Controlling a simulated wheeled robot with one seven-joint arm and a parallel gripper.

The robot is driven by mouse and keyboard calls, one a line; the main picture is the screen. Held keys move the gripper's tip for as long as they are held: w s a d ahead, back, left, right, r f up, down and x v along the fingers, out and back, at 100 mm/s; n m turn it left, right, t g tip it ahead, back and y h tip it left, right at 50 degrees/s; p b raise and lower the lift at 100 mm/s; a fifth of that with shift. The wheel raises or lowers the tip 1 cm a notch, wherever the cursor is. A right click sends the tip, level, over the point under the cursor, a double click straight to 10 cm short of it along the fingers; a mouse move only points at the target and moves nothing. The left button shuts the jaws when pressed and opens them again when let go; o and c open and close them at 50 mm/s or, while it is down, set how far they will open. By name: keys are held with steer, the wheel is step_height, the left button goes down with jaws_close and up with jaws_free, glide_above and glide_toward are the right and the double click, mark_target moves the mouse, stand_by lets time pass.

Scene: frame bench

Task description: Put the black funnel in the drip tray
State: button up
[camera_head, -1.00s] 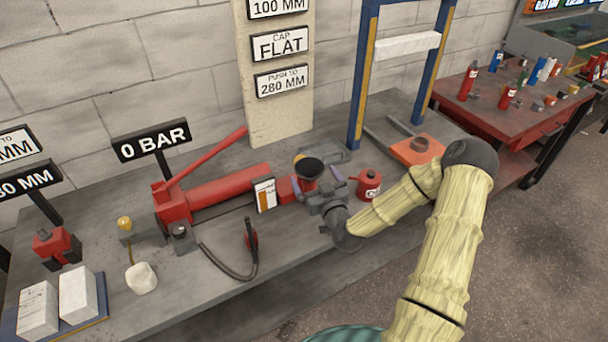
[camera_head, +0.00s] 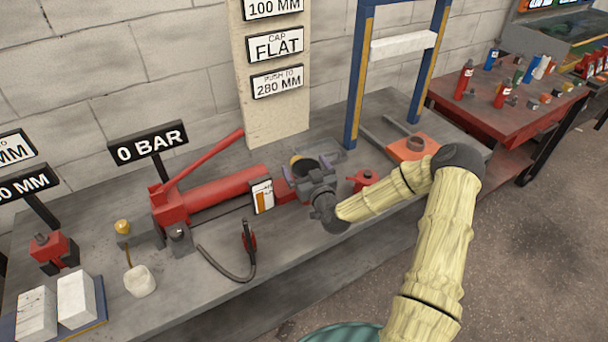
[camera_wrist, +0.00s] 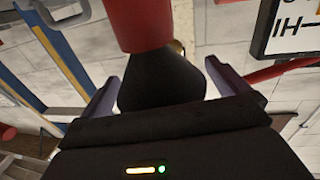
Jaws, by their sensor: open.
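The black funnel (camera_wrist: 160,82) shows in the wrist view between my two open fingers, with a red cylinder (camera_wrist: 143,22) against its upper end in the picture. In the head view my gripper (camera_head: 310,170) is at the red part by the right end of the press and hides most of the funnel and the red part. The jaws are open around the funnel; whether a finger touches it I cannot tell. A shallow grey tray (camera_head: 333,157), likely the drip tray, lies just behind and right of my gripper, partly hidden.
A small gauge card (camera_head: 262,196) and the red press cylinder (camera_head: 230,188) are to the left. A blue frame (camera_head: 361,80) and an orange block (camera_head: 412,149) stand to the right. A black hose (camera_head: 225,272) lies in front.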

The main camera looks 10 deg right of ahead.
steer(key=shift+s+a, duration=0.1)
steer(key=shift+a, duration=0.2)
steer(key=shift+c, duration=0.4)
steer(key=shift+d, duration=0.1)
steer(key=c, duration=0.4)
steer(key=shift+s+d+f, duration=0.1)
steer(key=shift+d, duration=0.35)
steer(key=c, duration=0.6)
